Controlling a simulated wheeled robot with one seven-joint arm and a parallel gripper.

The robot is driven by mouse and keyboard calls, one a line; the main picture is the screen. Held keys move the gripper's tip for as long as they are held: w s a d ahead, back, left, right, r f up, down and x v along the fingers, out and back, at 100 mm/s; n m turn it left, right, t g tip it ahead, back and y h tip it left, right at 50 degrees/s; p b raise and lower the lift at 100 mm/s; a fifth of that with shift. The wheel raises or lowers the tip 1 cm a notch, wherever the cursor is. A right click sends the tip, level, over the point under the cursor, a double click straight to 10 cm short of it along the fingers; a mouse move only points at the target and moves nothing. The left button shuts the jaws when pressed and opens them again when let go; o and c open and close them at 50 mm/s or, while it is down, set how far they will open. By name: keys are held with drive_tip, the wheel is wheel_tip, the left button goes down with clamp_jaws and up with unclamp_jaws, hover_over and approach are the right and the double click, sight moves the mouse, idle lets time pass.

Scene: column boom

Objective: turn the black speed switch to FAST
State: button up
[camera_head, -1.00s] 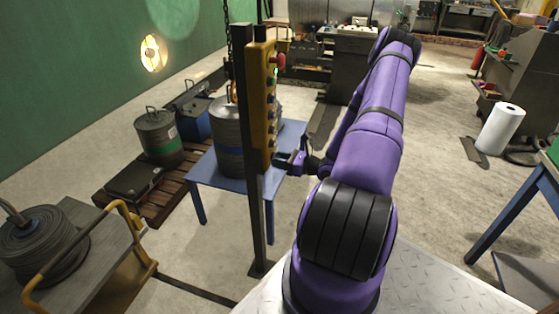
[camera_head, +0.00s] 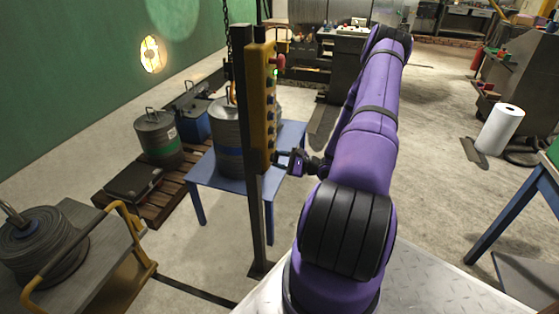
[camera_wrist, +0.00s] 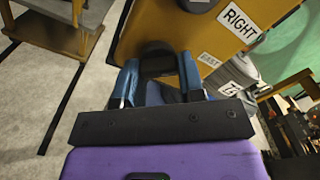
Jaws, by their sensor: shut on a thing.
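The yellow control box (camera_head: 261,75) hangs on a dark upright post, with a row of buttons down its side. In the wrist view its yellow face (camera_wrist: 175,28) fills the top, with a white RIGHT label and a smaller label, probably FAST. The black speed switch (camera_wrist: 157,60) sits at the lower edge of that face, between the blue fingers of my gripper (camera_wrist: 158,74). The fingers are shut on it and hide part of it. Which position the switch points to cannot be told. In the head view my gripper (camera_head: 279,158) is at the box's lower end.
A dark post (camera_head: 255,210) stands beside the box. A blue table (camera_head: 215,177) with a grey metal drum (camera_head: 229,150) is just behind. A cart with a cable coil (camera_head: 40,245) is at lower left. Open floor lies to the right.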

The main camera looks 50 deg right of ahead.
drive_tip(key=shift+n, duration=0.4)
drive_tip(key=o, duration=0.9)
drive_tip(key=shift+o, duration=0.2)
drive_tip(key=shift+s, duration=0.15)
drive_tip(key=v, duration=1)
drive_tip(key=shift+s, duration=0.3)
drive_tip(key=shift+d, duration=0.15)
